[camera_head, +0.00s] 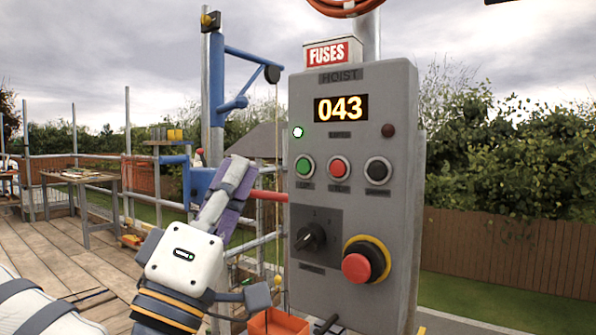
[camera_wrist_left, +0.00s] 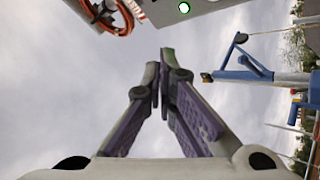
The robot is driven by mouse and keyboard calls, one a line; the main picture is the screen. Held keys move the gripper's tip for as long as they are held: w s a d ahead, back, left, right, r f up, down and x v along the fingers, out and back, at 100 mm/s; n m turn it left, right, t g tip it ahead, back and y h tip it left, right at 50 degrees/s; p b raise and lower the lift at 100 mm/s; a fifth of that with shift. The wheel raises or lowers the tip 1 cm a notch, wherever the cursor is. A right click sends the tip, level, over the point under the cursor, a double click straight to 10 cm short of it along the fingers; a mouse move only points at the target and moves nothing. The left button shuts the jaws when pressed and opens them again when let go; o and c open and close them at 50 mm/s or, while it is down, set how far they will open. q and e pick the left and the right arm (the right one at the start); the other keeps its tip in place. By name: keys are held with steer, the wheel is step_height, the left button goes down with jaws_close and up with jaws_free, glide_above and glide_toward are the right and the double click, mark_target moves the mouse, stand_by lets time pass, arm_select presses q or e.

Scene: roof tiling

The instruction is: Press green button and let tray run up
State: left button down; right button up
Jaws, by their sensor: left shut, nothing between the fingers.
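The green button (camera_head: 305,166) is at the left of the button row on the grey hoist panel (camera_head: 402,200). A red and a black button sit to its right. The panel display reads 043, and a green-white lamp (camera_head: 298,132) glows below it; the lamp also shows in the left wrist view (camera_wrist_left: 184,8). My left gripper (camera_head: 241,166) is shut and empty, its purple fingers pointing up to the left of the green button, apart from it in the picture. The fingertips meet in the left wrist view (camera_wrist_left: 163,60). An orange tray (camera_head: 278,322) shows partly at the bottom. My right gripper is not seen.
A red emergency button (camera_head: 356,267) and a black rotary knob (camera_head: 310,237) stick out low on the panel. A blue hoist arm (camera_head: 240,56) with a hanging rope stands behind my gripper. Railings and a wooden table (camera_head: 80,178) stand on the planked deck at left.

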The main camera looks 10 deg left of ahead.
mark_target(304, 167)
arm_select(q)
steer(key=shift+r, duration=0.1)
steer(key=shift+d, duration=0.1)
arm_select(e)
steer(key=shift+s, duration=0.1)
arm_select(q)
steer(key=w+d+b, duration=0.2)
steer(key=w+d, duration=0.1)
steer(key=w, duration=0.5)
steer(key=shift+w, duration=0.15)
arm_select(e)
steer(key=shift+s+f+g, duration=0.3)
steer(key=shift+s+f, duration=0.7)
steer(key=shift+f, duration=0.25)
arm_select(q)
steer(key=shift+w+d, duration=0.1)
steer(key=shift+w, duration=0.25)
